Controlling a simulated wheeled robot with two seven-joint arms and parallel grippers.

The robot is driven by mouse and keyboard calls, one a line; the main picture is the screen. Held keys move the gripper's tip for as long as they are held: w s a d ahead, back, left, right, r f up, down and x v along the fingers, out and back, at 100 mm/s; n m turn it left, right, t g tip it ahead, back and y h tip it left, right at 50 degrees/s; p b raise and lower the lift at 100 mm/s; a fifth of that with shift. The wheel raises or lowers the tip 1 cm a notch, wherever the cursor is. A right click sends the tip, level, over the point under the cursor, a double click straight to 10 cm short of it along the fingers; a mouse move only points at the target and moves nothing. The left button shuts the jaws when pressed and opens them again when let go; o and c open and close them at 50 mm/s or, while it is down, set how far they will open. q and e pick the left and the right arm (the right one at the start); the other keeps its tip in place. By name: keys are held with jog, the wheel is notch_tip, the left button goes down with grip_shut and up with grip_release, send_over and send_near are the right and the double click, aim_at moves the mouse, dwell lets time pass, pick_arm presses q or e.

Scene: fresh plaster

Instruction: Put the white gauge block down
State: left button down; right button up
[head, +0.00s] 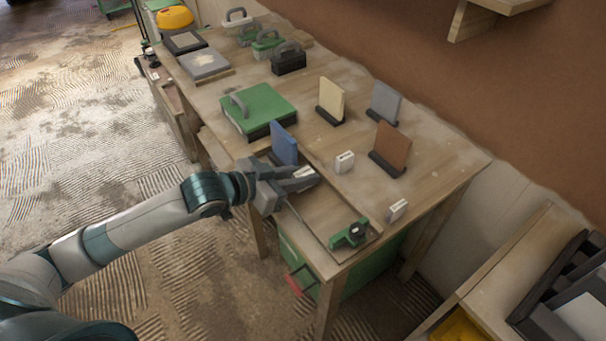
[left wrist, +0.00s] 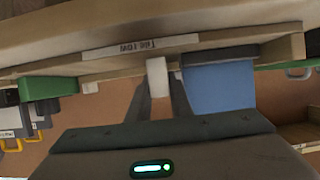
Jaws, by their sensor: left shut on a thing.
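My left gripper (head: 300,181) reaches in from the left over the near edge of the workbench. It is shut on a white gauge block (head: 303,172), whose top shows between the fingers. In the left wrist view the block (left wrist: 157,76) stands between the two dark fingers, close to the bench's edge strip with a label (left wrist: 140,46). I cannot tell whether the block touches the surface below. Two similar white blocks stand on the bench, one in the middle (head: 344,162) and one at the right (head: 397,210). My right gripper is not in view.
A blue panel (head: 284,144) stands close behind the gripper. A shallow wooden tray (head: 318,222) in front holds a green and black tool (head: 349,234). Brown (head: 392,149), grey (head: 385,102) and cream (head: 332,96) panels stand behind. A green box (head: 258,104) lies left.

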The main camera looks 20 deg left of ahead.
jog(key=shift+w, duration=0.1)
pick_arm(q)
jog(key=c, duration=1.6)
grip_release()
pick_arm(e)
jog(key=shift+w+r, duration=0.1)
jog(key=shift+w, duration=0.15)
pick_arm(q)
jog(key=shift+s+r, duration=0.1)
